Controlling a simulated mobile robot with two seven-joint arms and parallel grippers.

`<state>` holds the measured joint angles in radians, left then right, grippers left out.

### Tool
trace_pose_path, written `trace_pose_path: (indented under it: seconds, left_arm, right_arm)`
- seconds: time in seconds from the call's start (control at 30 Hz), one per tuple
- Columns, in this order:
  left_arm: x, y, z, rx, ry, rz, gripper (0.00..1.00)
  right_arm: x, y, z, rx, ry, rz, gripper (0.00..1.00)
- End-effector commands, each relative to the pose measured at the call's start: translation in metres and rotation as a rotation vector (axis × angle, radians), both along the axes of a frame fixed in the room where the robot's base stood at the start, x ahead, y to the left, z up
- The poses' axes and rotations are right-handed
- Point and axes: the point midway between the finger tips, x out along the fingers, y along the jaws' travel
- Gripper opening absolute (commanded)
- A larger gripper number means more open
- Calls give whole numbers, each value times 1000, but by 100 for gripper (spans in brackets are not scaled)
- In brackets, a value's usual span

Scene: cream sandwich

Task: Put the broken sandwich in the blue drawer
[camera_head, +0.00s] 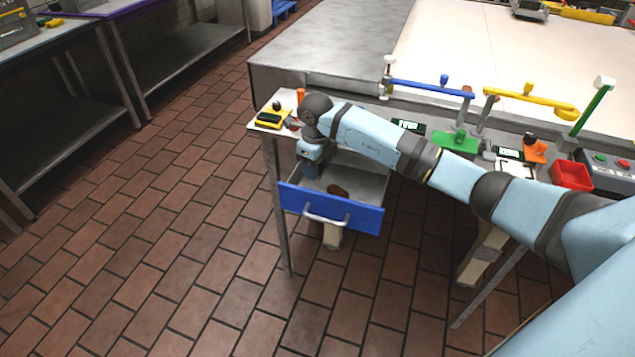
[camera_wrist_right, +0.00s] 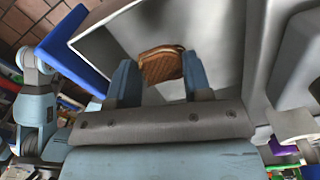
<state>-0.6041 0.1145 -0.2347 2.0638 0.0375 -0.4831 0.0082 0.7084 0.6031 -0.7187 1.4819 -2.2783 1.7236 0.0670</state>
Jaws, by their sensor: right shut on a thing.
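The blue drawer (camera_head: 362,217) is pulled open under the worktable, with a pale grey inside and a light handle. Its blue front also shows in the wrist view (camera_wrist_right: 62,50). My right gripper (camera_head: 315,172) reaches down into the drawer from above; its fingertips are hard to make out in the head view. In the wrist view, the brown toasted sandwich (camera_wrist_right: 161,66) is between the two blue fingers of my right gripper (camera_wrist_right: 160,75), which is shut on it. A brown piece (camera_head: 338,190) shows inside the drawer in the head view. My left gripper is not in view.
A yellow and black item (camera_head: 270,117) sits on the table's left corner above the drawer. Coloured arms, a green plate (camera_head: 457,140) and a red bin (camera_head: 571,175) line the table to the right. The tiled floor left of the drawer is clear.

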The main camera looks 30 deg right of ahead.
Motion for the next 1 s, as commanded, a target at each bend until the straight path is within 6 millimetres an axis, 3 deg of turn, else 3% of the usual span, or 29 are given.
trace_pose_path:
  seconds: [0.27, 0.5, 0.9, 0.93, 1.0]
  left_arm:
    - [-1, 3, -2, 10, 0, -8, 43]
    - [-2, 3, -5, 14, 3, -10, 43]
    - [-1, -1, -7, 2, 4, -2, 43]
    - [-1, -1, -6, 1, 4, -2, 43]
    - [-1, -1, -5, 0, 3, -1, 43]
  right_arm:
    - [0, 0, -25, 1, 0, 1, 24]
    - [0, 0, -58, 0, 1, 0, 24]
    - [0, 0, -65, -1, 0, 1, 24]
    - [0, 0, -64, 0, -1, 1, 50]
    - [0, 0, -64, 0, -1, 1, 66]
